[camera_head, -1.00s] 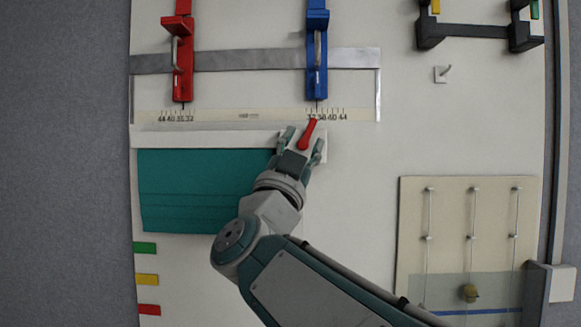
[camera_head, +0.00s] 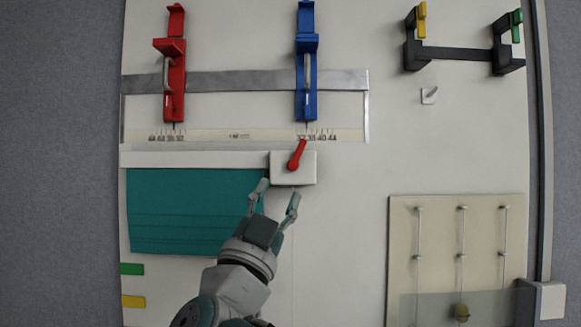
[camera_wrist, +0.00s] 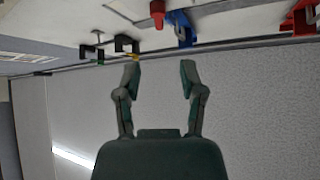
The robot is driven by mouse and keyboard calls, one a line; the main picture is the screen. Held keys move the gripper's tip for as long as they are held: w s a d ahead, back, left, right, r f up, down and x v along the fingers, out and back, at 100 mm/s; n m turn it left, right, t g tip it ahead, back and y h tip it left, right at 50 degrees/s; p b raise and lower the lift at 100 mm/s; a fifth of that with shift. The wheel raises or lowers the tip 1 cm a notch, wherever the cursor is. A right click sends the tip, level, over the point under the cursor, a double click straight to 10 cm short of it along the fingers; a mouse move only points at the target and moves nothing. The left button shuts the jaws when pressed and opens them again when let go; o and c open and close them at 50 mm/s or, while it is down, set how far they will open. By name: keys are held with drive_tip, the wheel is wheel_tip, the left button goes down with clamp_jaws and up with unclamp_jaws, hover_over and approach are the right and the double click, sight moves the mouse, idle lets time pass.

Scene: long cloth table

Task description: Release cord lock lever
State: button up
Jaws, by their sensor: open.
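The red cord lock lever (camera_head: 297,155) stands on a white block (camera_head: 307,171) at the right end of the white rail above the teal blind. It tilts, with its upper end to the right. My gripper (camera_head: 277,190) is open and empty, just below and left of the block, apart from the lever. In the wrist view my gripper (camera_wrist: 160,72) shows two spread fingers with nothing between them. A small red piece (camera_wrist: 157,12) at the top there may be the lever; I cannot tell for sure.
A red clamp (camera_head: 174,80) and a blue clamp (camera_head: 307,75) sit on the metal bar above. The teal blind (camera_head: 180,212) lies left of my gripper. A black bracket (camera_head: 455,54), a small hook (camera_head: 429,96) and a beige panel (camera_head: 440,235) are at right. Bare board lies between.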

sight(299, 150)
drive_tip(key=x, duration=1)
